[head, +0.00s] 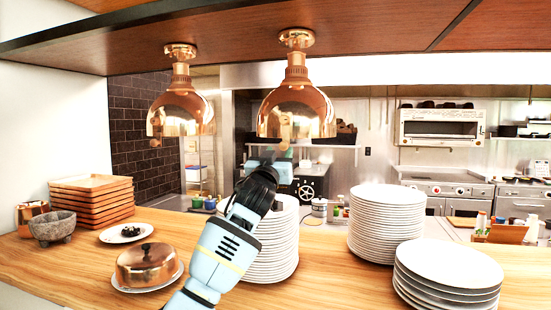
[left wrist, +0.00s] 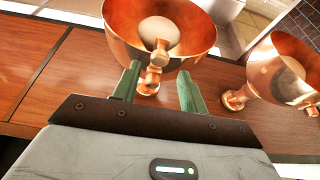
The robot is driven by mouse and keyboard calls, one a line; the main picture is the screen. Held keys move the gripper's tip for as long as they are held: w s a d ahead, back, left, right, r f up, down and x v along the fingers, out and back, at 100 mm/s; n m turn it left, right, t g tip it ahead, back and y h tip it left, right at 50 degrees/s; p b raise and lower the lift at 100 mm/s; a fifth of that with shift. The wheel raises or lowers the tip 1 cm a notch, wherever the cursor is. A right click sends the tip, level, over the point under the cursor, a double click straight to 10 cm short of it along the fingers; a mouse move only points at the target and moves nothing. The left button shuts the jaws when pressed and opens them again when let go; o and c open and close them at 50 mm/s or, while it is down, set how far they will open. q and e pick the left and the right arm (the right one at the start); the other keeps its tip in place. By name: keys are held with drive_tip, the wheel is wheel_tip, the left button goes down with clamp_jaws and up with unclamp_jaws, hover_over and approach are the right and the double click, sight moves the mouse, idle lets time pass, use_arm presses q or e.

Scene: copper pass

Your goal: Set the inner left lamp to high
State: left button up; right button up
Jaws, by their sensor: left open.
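Two copper heat lamps hang from the wooden overhead panel. The inner left lamp (head: 296,110) is the right one in the head view; the other lamp (head: 180,112) hangs to its left. A small round copper knob (head: 284,145) shows at the inner lamp's lower front. My left gripper (head: 272,172) is just below this lamp, pointing up; its fingers are hard to make out there. In the left wrist view, the open green fingers (left wrist: 158,88) stand apart before the inner lamp (left wrist: 189,45), with copper fittings seen between them. The other lamp (left wrist: 265,70) is at right. Finger contact is unclear.
Stacked plates (head: 271,262) stand behind my left arm, with further stacks (head: 385,225) and (head: 448,268) to the right. A copper cloche (head: 146,262), stone bowl (head: 52,228) and wooden trays (head: 92,200) occupy the counter's left. The overhead panel (head: 230,30) limits height.

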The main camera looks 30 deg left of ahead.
use_arm(q)
drive_tip(key=shift+v, duration=1.05)
drive_tip(key=shift+f, duration=0.1)
